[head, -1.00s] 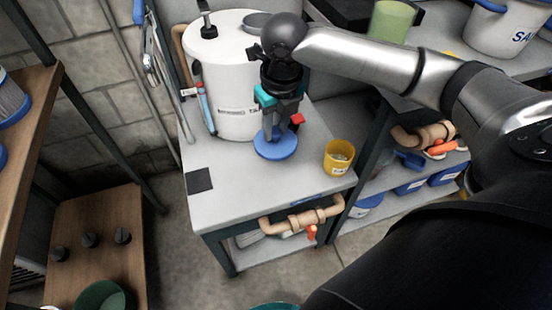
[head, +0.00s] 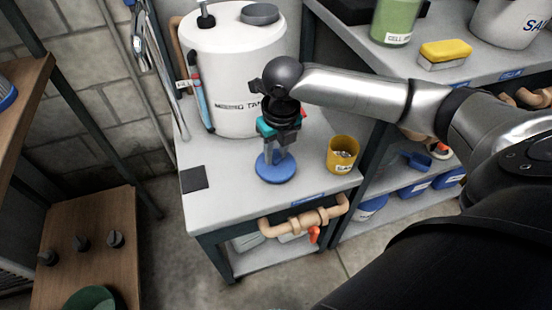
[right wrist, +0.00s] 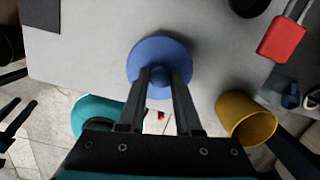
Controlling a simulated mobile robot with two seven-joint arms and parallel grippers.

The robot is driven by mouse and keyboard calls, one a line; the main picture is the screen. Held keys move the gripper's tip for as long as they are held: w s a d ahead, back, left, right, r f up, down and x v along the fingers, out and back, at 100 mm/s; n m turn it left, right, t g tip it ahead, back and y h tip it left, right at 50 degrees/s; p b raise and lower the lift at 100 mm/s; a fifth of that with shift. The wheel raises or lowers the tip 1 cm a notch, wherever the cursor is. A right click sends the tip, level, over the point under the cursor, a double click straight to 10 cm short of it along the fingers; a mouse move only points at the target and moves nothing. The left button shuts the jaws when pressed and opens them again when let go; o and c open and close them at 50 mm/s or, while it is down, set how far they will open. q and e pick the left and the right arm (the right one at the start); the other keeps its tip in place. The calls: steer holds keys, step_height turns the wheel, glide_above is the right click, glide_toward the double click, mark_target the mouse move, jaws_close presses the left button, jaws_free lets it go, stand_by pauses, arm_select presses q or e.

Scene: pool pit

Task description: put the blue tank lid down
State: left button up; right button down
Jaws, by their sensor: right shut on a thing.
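The blue tank lid (head: 275,170) is a round disc with a knob, at or just above the grey bench top (head: 225,197). My right gripper (head: 275,157) points down and is shut on its knob. In the right wrist view the lid (right wrist: 150,50) sits between the two fingertips (right wrist: 160,82). I cannot tell whether the lid touches the bench. The white tank (head: 236,75) stands behind the lid, apart from it.
A yellow cup (head: 342,154) stands right of the lid. A dark square (head: 194,178) lies to its left. A red padlock (right wrist: 282,38) is close by in the right wrist view. The bench's front left is clear. A tan pipe (head: 304,220) runs along the front edge.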

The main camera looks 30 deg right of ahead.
mark_target(279, 161)
arm_select(q)
steer(key=shift+w+r+b, duration=0.2)
steer(key=shift+r+b, duration=0.1)
steer(key=shift+r, duration=0.75)
arm_select(e)
steer(key=shift+f, duration=0.95)
steer(key=c, duration=0.6)
jaws_free()
steer(key=shift+f, duration=0.15)
arm_select(q)
steer(key=shift+f, duration=0.15)
